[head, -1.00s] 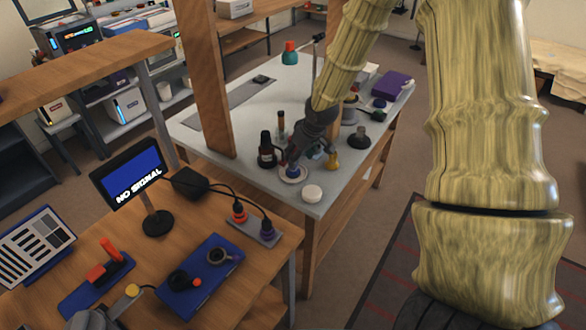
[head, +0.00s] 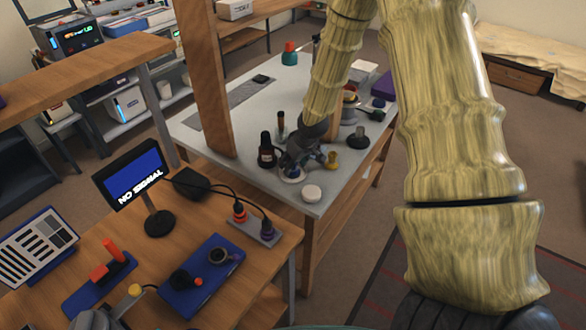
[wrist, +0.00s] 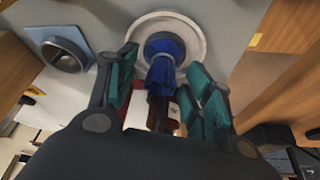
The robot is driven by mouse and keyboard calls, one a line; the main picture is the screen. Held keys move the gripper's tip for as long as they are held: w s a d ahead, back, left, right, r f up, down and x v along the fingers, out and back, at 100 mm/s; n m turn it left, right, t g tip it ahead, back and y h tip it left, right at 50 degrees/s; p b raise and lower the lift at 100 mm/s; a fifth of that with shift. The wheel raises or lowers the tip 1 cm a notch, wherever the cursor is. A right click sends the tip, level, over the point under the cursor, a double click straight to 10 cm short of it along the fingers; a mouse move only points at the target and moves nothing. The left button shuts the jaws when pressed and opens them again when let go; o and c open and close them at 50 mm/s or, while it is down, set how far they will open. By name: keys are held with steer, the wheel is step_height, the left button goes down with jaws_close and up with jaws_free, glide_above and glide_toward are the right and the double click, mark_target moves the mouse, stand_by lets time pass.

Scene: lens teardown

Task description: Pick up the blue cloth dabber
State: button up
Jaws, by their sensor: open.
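The blue cloth dabber (wrist: 164,72) stands between the two teal-padded fingers of my gripper (wrist: 164,84) in the wrist view. Its wide blue end rests over a round white dish (wrist: 198,32). My gripper is open, with one finger on each side of the dabber; a gap shows on both sides near the tips. In the head view my gripper (head: 297,160) is low over the dish (head: 291,176) near the front of the grey table, and it mostly hides the dabber.
On the grey table (head: 240,125), a dark bottle (head: 266,152) stands close left of my gripper. A wooden post (head: 208,80) rises at the left.

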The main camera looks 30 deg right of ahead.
steer(key=shift+c, duration=0.2)
steer(key=c, duration=0.9)
steer(key=shift+r, duration=0.2)
steer(key=shift+r+b, duration=0.45)
steer(key=shift+r, duration=0.85)
steer(key=shift+s+a+r, duration=0.1)
steer(key=shift+s+r, duration=0.05)
steer(key=shift+r, duration=0.15)
steer(key=s+a+r+b, duration=0.1)
steer(key=s+a+b, duration=0.2)
steer(key=s+a, duration=0.4)
steer(key=s, duration=0.7)
steer(key=shift+r+b, duration=0.25)
steer(key=shift+b, duration=0.05)
